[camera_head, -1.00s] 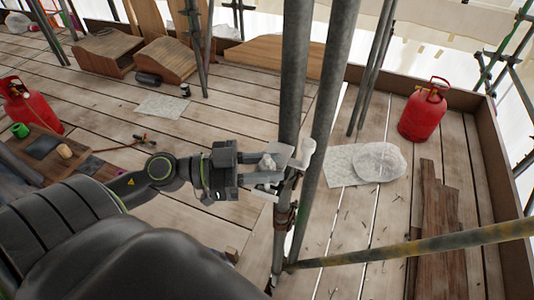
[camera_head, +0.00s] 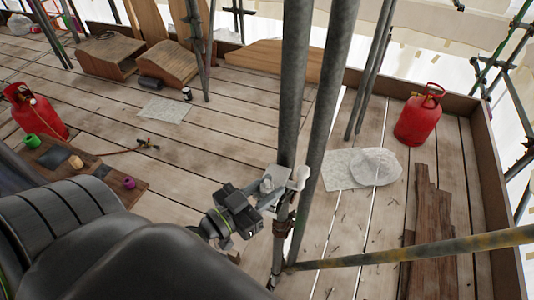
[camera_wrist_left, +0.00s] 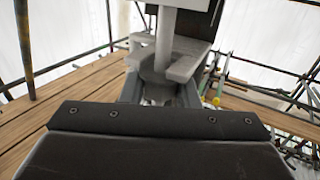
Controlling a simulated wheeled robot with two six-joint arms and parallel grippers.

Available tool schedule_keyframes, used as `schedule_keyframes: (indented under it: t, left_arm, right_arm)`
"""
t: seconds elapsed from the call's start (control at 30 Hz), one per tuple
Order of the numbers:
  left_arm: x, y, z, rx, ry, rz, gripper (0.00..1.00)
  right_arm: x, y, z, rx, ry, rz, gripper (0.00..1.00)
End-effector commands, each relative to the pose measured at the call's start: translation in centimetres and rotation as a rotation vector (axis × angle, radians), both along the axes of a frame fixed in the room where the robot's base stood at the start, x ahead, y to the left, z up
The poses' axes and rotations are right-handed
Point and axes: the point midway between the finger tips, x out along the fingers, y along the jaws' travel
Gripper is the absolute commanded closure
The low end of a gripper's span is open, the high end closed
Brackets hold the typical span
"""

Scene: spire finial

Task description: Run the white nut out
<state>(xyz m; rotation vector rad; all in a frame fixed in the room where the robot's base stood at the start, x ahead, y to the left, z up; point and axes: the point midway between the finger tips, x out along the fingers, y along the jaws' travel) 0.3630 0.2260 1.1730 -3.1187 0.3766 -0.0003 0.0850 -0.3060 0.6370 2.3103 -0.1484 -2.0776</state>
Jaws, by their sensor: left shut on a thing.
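A pale white clamp (camera_head: 300,180) sits around or against the grey upright pole (camera_head: 292,90). A whitish nut-like piece (camera_head: 267,184) is on its left side, small and partly hidden. My left gripper (camera_head: 263,198) is at the left of the clamp, tilted up to the right, shut on this piece. In the left wrist view the fingers (camera_wrist_left: 160,92) close around a grey-white part below the clamp's pale plate (camera_wrist_left: 182,62). The thread and the nut's exact shape are hidden. My right gripper is not in view.
A rusty clamp (camera_head: 283,224) is lower on the pole. A second pole (camera_head: 325,110) leans close on the right, and a yellowed tube (camera_head: 420,247) crosses at front right.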

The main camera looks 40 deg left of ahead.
Motion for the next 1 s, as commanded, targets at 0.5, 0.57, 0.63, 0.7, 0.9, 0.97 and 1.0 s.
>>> schedule_keyframes:
  t: [0.5, 0.57, 0.63, 0.7, 0.9, 0.97, 1.0]
  left_arm:
    - [-0.01, -0.02, -0.08, -0.001, 0.001, 0.135, 0.94]
    - [-0.01, -0.02, -0.08, -0.001, 0.001, 0.138, 0.94]
    - [-0.01, -0.02, -0.09, -0.001, 0.001, 0.139, 0.94]
    - [-0.01, -0.02, -0.09, -0.001, 0.002, 0.138, 0.94]
    - [0.00, -0.02, -0.09, -0.001, 0.002, 0.138, 0.94]
    - [0.00, -0.02, -0.09, -0.001, 0.002, 0.137, 0.64]
    - [0.00, -0.02, -0.08, -0.001, 0.001, 0.137, 0.58]
  right_arm:
    - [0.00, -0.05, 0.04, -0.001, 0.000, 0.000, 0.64]
    - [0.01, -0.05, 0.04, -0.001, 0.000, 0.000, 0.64]
    - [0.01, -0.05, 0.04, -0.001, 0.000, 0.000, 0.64]
    - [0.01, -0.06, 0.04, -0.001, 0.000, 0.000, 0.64]
    - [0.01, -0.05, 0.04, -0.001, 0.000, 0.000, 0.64]
    - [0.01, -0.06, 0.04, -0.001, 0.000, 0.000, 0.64]
    - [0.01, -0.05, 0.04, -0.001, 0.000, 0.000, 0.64]
